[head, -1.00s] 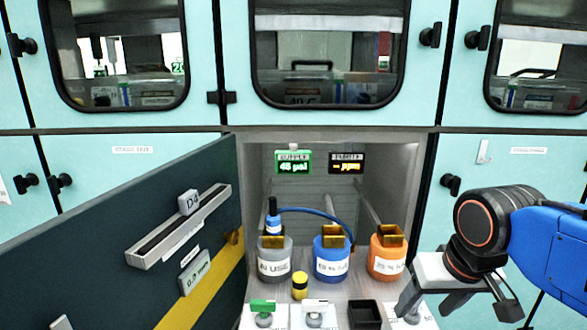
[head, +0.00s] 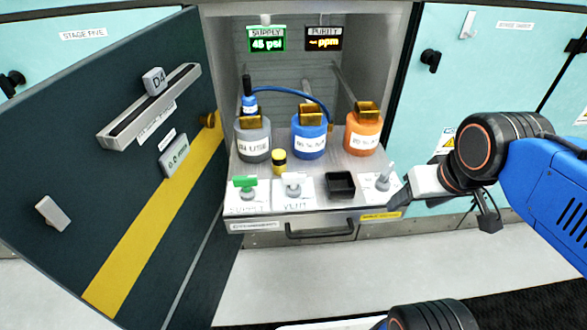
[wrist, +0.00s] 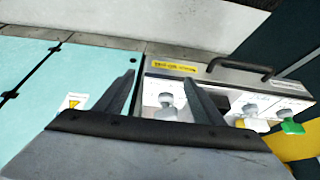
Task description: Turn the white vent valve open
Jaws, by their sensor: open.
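The white vent valve (head: 293,184) stands on a white plate lettered VENT at the front of the cabinet shelf, right of the green supply valve (head: 246,184). In the wrist view the vent valve (wrist: 249,109) is right of my fingers, beside the green valve (wrist: 291,126). My gripper (head: 445,208) is open and empty, right of the shelf's front right corner and apart from the vent valve. In the wrist view a third, pale valve (wrist: 167,100) shows between the fingers of my gripper (wrist: 159,80); it also stands at the shelf's right end in the head view (head: 385,180).
A black tray (head: 340,186) sits between the vent and third valves. Grey, blue and orange bottles (head: 309,139) and a yellow-black jar (head: 279,162) stand behind. A drawer handle (head: 320,231) juts out below. The open dark door (head: 125,160) bounds the left.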

